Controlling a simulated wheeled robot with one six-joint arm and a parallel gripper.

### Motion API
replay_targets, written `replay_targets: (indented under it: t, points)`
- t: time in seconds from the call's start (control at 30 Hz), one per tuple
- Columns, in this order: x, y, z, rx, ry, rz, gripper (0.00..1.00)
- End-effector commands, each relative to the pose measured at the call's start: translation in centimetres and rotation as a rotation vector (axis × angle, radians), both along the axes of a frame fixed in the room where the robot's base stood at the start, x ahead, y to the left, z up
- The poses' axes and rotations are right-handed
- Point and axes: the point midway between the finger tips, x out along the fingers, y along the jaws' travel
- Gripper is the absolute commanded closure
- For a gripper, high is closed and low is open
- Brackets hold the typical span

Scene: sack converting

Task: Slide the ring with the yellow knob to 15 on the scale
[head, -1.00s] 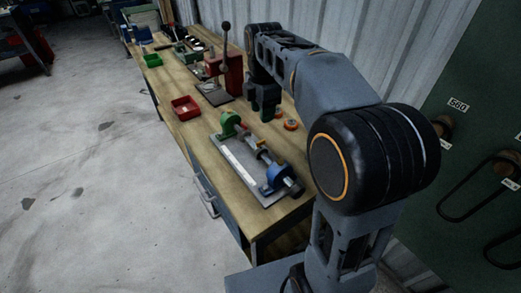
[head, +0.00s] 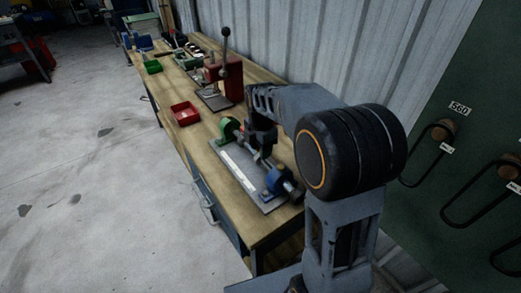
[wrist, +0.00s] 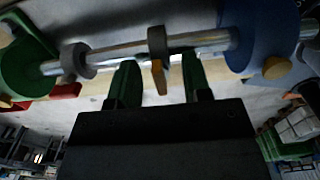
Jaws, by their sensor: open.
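A fixture with a bare metal rod lies on the bench, with a green end block (head: 229,130) and a blue end block (head: 278,181). A pale scale strip (head: 238,166) runs along its base plate; its numbers are too small to read. In the wrist view, a dark ring with a yellow-orange knob (wrist: 158,78) sits on the rod between the green block (wrist: 28,62) and the blue block (wrist: 262,35). A plain grey ring (wrist: 76,61) is nearer the green block. My gripper (wrist: 160,82) is open, its fingers on either side of the knob, with gaps showing.
A red bin (head: 185,113) stands on the bench beyond the fixture, and a red lever press (head: 228,80) stands behind it. A green bin (head: 152,67) is farther off. The corrugated wall (head: 300,45) closes the bench's back side.

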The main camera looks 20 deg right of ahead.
Motion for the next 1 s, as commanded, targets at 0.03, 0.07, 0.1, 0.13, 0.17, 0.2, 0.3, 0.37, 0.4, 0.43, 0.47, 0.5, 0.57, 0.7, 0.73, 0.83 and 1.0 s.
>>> replay_targets:
  t: [0.03,0.07,0.1,0.13,0.17,0.2,0.3,0.37,0.4,0.43,0.47,0.5,0.57,0.7,0.73,0.83,1.0]
  points:
    - [0.0,-0.01,-0.31,0.0,0.0,0.0,0.55]
    - [0.0,-0.01,-0.43,0.0,-0.001,0.0,0.55]
    - [0.0,0.0,-0.56,0.0,-0.001,0.0,0.55]
    - [0.0,-0.01,-0.63,0.0,-0.001,0.0,0.55]
    - [-0.01,0.0,-0.69,0.0,-0.001,0.0,0.55]
    - [-0.01,0.0,-0.74,0.0,-0.001,0.0,0.55]
    - [-0.01,-0.01,-0.77,0.0,-0.001,0.0,0.55]
    - [-0.01,-0.01,-0.76,0.0,-0.001,0.0,0.55]
    - [-0.01,-0.01,-0.76,0.0,-0.001,0.0,0.55]
    - [-0.01,-0.01,-0.76,0.0,-0.001,0.0,0.55]
    - [-0.01,-0.01,-0.76,0.0,-0.001,0.0,0.57]
    - [-0.01,-0.01,-0.76,0.0,-0.001,0.0,0.61]
    - [-0.01,-0.01,-0.75,0.0,-0.001,0.0,0.67]
    - [-0.01,-0.01,-0.75,0.0,-0.001,-0.001,0.8]
    - [-0.01,-0.01,-0.74,0.0,-0.001,-0.001,0.83]
    - [0.0,-0.01,-0.74,0.0,-0.001,-0.001,0.93]
    - [0.0,-0.01,-0.74,0.0,-0.001,-0.001,1.0]
